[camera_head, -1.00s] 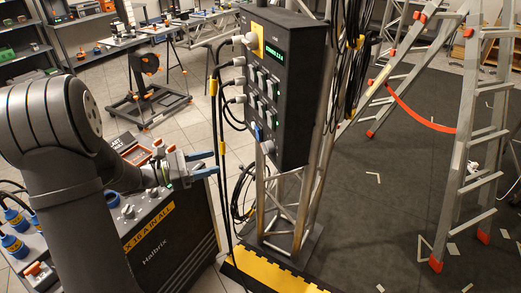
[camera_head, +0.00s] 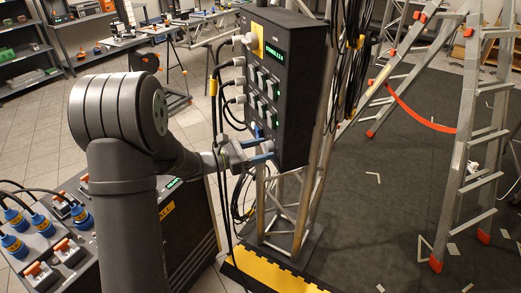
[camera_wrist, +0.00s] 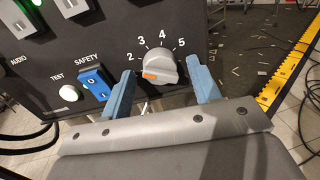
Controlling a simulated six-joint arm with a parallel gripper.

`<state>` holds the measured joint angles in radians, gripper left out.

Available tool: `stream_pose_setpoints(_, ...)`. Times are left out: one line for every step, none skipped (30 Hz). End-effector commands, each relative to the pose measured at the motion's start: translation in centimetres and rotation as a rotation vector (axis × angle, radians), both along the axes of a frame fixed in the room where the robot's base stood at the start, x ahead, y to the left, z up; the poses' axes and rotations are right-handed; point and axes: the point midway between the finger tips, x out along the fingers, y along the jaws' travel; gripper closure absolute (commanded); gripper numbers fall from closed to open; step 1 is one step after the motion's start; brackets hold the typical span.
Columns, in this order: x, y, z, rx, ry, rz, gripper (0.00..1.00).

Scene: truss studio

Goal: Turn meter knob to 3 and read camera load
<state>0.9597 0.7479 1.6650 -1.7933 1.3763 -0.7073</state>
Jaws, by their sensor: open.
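The grey meter knob (camera_wrist: 160,64) sits on the lower part of the dark panel box (camera_head: 286,25), with 2, 3, 4 and 5 printed in an arc above it. Its orange mark is at its left end, below the 2; any number farther left is hidden by a finger. My gripper (camera_wrist: 161,69) is open, with one blue finger on each side of the knob; I cannot tell whether they touch it. In the head view my gripper (camera_head: 270,151) is at the box's lower front, and the knob cannot be made out. The green display (camera_head: 301,54) is lit, its text too small to read surely.
A blue safety switch (camera_wrist: 95,82) and a white test button (camera_wrist: 70,93) are left of the knob. Cables plug into the box's left side. Metal truss legs (camera_head: 300,215) stand below it. A ladder (camera_head: 470,130) stands at the right.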

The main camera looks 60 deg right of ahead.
Motion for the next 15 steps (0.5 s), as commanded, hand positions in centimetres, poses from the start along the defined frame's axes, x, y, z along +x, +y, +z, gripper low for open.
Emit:
stream_pose_setpoints(-0.06, -0.07, -0.01, 0.000, 0.000, 0.000, 0.44)
stream_pose_setpoints(-0.06, -0.08, -0.01, 0.000, 0.000, 0.000, 0.44)
stream_pose_setpoints(-0.07, -0.09, 0.00, 0.000, 0.000, 0.000, 0.44)
stream_pose_setpoints(-0.06, -0.08, 0.00, 0.000, 0.000, 0.000, 0.44)
stream_pose_setpoints(-0.06, -0.07, 0.00, 0.000, 0.000, 0.000, 0.44)
stream_pose_setpoints(-0.06, -0.07, 0.00, 0.000, 0.000, 0.000, 0.44)
stream_pose_setpoints(-0.06, -0.06, 0.00, 0.000, 0.000, 0.000, 0.44)
stream_pose_setpoints(-0.06, -0.06, 0.00, 0.000, 0.000, 0.000, 0.47)
stream_pose_setpoints(-0.06, -0.06, 0.00, 0.000, 0.000, 0.000, 0.55)
stream_pose_setpoints(-0.06, -0.06, 0.00, 0.000, 0.000, 0.000, 0.61)
stream_pose_setpoints(-0.06, -0.06, 0.00, 0.000, 0.000, 0.000, 0.67)
stream_pose_setpoints(-0.05, -0.05, 0.01, 0.000, 0.000, 0.000, 0.75)
stream_pose_setpoints(-0.05, -0.05, 0.01, 0.000, 0.000, 0.000, 0.81)
stream_pose_setpoints(-0.04, -0.06, 0.01, 0.000, 0.000, 0.000, 0.87)
stream_pose_setpoints(-0.04, -0.06, 0.02, 0.000, 0.000, 0.000, 0.87)
